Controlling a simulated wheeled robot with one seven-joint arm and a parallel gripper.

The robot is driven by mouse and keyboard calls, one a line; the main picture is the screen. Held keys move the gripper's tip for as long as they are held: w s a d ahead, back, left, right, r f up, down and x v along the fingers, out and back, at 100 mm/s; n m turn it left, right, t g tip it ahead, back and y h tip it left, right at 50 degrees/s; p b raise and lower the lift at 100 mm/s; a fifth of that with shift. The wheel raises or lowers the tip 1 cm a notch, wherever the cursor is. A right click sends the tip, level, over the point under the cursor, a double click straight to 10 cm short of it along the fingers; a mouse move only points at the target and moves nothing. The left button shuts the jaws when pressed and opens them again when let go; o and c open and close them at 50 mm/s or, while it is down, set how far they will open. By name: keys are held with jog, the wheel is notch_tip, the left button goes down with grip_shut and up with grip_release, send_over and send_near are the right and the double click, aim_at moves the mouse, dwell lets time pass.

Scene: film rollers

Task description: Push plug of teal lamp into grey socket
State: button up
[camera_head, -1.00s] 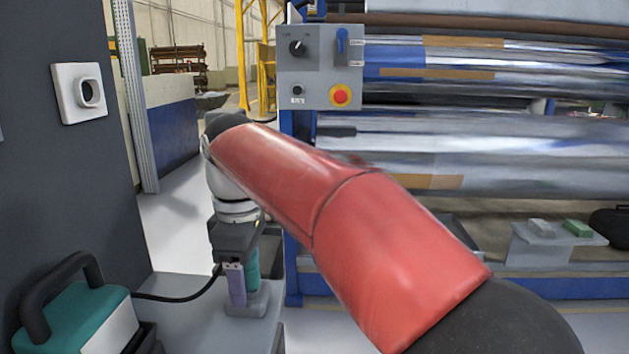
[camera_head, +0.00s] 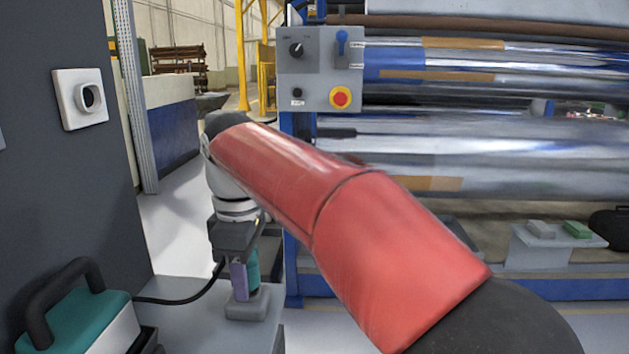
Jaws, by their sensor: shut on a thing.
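The teal lamp (camera_head: 82,325) with a black handle stands at the lower left, partly cut off. Its black cable (camera_head: 185,300) runs right to my gripper. My gripper (camera_head: 244,277) points down and is shut on the teal plug (camera_head: 253,266); one purple finger shows in front. The plug is upright, just over a small grey block (camera_head: 247,306) on the grey surface. I cannot tell whether the plug touches the block. The socket (camera_head: 87,98), pale grey with a round opening, is on the dark panel at the upper left, well away from my gripper.
The dark panel (camera_head: 60,190) rises at the left. A grey control box (camera_head: 320,75) with a red button hangs behind my arm. Film rollers (camera_head: 480,150) fill the right. The grey surface (camera_head: 190,330) between lamp and block is clear apart from the cable.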

jog(key=shift+r+p, duration=0.85)
jog(key=shift+r, duration=1.75)
jog(key=s+a+r+n+y, duration=0.2)
jog(key=s+a+r+y, duration=0.2)
jog(key=s+a+y, duration=0.15)
jog(key=s+a+r+m+t+y, duration=0.1)
jog(key=s+a+r+y, duration=0.1)
jog(key=s+r+y, duration=0.55)
jog(key=s+a+r+m+y, duration=0.1)
jog(key=s+r+y, duration=0.3)
jog(key=r, duration=0.6)
jog(key=w+a+y, duration=0.1)
jog(key=a, duration=0.7)
jog(key=shift+w+d+t+b, duration=0.1)
jog(key=shift+t+b, duration=0.2)
jog(key=shift+b, duration=1.2)
jog(key=shift+a, duration=0.7)
